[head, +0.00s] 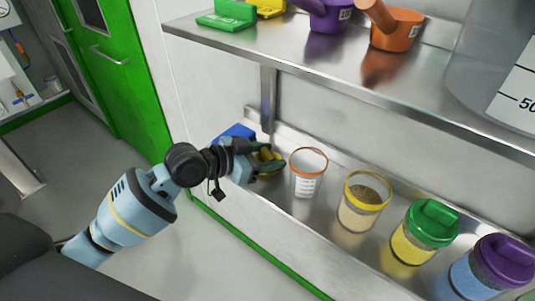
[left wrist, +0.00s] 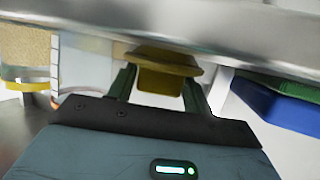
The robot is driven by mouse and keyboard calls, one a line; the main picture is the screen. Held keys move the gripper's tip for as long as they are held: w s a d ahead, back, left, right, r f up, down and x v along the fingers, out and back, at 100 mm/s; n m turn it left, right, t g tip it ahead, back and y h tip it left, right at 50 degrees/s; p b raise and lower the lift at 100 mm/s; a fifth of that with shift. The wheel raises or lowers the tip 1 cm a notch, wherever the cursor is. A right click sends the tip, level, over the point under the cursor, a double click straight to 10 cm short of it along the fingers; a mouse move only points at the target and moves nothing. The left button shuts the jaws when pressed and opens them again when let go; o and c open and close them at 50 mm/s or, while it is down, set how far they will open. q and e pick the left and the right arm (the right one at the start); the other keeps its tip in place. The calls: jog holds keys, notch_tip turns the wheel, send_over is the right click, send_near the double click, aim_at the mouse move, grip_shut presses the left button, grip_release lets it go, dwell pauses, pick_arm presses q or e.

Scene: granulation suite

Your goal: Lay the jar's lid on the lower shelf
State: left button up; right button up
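The yellow lid (head: 268,157) is in my left gripper (head: 272,156), at the left end of the lower shelf (head: 330,225). In the left wrist view the lid (left wrist: 165,72) sits between the two fingers (left wrist: 160,88), which are closed on its handle. I cannot tell whether the lid touches the shelf. The open jar (head: 362,205) with a yellow rim stands on the lower shelf to the right of the gripper and holds tan granules. My right gripper is out of view.
An open jar with an orange rim (head: 307,172) stands close right of my left gripper. Jars with green (head: 432,222) and purple (head: 508,258) lids stand farther right. A blue object (head: 236,132) is behind the gripper. The upper shelf (head: 330,70) overhangs, holding scoops.

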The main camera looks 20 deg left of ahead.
pick_arm(q)
jog(key=shift+o, duration=1.4)
jog(key=shift+r, duration=0.2)
jog(key=v, duration=1.2)
jog(key=shift+f, duration=0.1)
